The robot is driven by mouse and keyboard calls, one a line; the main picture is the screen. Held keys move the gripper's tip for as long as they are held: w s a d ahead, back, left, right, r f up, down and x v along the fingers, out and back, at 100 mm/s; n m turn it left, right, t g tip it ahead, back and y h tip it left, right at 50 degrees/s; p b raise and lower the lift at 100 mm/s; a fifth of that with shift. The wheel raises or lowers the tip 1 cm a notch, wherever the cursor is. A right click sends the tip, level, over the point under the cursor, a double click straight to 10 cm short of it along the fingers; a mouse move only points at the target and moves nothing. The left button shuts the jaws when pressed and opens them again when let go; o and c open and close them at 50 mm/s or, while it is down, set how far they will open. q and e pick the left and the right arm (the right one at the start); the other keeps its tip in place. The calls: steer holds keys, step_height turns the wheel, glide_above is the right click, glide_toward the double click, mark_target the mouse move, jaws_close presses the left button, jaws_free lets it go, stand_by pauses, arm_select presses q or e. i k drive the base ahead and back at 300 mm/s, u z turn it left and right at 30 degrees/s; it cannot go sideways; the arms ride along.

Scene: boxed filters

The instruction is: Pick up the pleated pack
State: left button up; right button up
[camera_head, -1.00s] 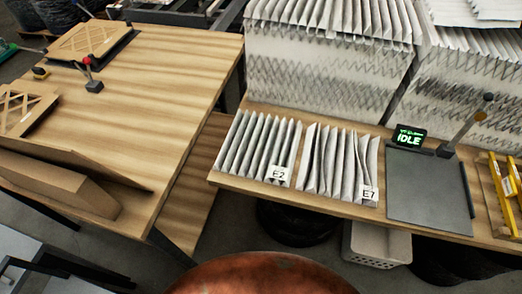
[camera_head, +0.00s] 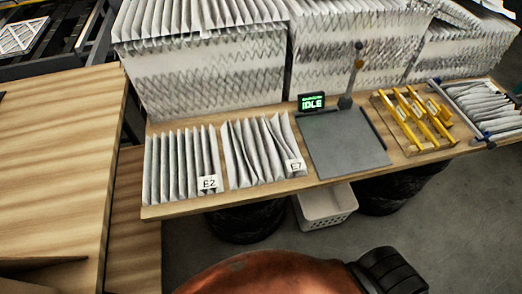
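Two pleated packs lie side by side on the wooden bench in the head view. The left pack (camera_head: 180,163) carries a white label E2 and has fairly even, straight pleats. The right pack (camera_head: 258,150) carries a label E7, and its pleats look uneven and bent. I cannot tell from the picture which one the task means. Both lie flat near the bench's front edge, with a narrow gap between them. Neither gripper is in view.
A grey plate (camera_head: 345,143) with a post and a screen reading IDLE (camera_head: 312,102) stands right of the packs. Tall pleated stacks (camera_head: 205,80) line the back. A white basket (camera_head: 326,206) sits below.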

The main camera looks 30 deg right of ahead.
mark_target(291, 158)
steer(key=u, duration=0.55)
steer(key=k, duration=1.05)
steer(key=z, duration=0.5)
